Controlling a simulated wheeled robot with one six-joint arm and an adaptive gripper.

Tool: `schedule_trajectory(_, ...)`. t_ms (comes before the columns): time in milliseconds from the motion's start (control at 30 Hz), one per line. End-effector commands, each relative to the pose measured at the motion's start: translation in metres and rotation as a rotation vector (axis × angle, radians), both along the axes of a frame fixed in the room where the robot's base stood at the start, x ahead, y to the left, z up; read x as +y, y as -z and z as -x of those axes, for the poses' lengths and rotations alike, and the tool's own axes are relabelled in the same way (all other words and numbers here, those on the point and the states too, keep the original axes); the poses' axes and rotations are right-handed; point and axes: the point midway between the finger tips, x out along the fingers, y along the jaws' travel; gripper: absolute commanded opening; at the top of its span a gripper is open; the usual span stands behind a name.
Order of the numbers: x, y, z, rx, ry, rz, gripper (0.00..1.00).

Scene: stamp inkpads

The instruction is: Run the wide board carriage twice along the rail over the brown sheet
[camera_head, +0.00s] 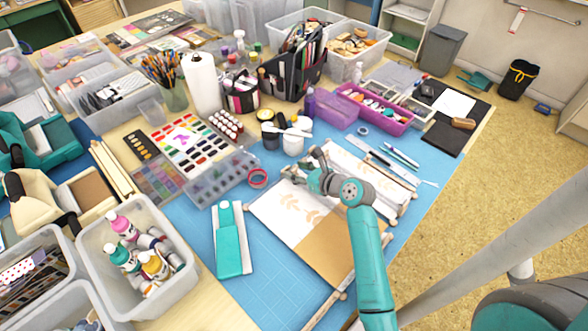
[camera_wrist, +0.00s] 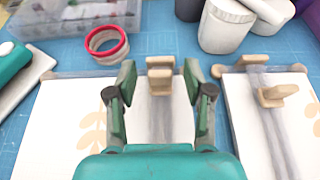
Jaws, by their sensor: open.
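A brown sheet (camera_head: 325,250) lies on the blue mat, partly hidden by my arm. A white sheet with pale leaf prints (camera_head: 285,208) lies beside it. In the wrist view, a small wooden block with a crosspiece (camera_wrist: 160,64) stands at the far end of a grey strip between my fingers. A similar wooden piece (camera_wrist: 278,94) stands on another strip to the right. I cannot tell which is the wide board carriage. My gripper (camera_wrist: 159,82) is open and holds nothing; its fingers are either side of the block. In the head view my gripper (camera_head: 304,170) is above the white sheets.
A teal and white tool (camera_head: 231,240) lies left of the sheets. A red-rimmed tape roll (camera_head: 258,178) and white jars (camera_head: 292,143) are just beyond. A purple tray (camera_head: 375,107) stands farther back. The blue mat is bare at front left.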

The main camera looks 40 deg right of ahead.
Motion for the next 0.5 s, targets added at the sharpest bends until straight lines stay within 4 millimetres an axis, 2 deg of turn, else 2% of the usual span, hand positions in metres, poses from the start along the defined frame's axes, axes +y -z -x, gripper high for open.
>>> schedule_trajectory(200, 0.0006, 0.0056, -0.0138, 0.000, 0.000, 0.001, 0.52)
schedule_trajectory(467, 0.0005, 0.0062, -0.0149, 0.000, 0.001, 0.000, 0.52)
schedule_trajectory(500, 0.0005, 0.0062, -0.0149, 0.000, 0.001, 0.000, 0.50)
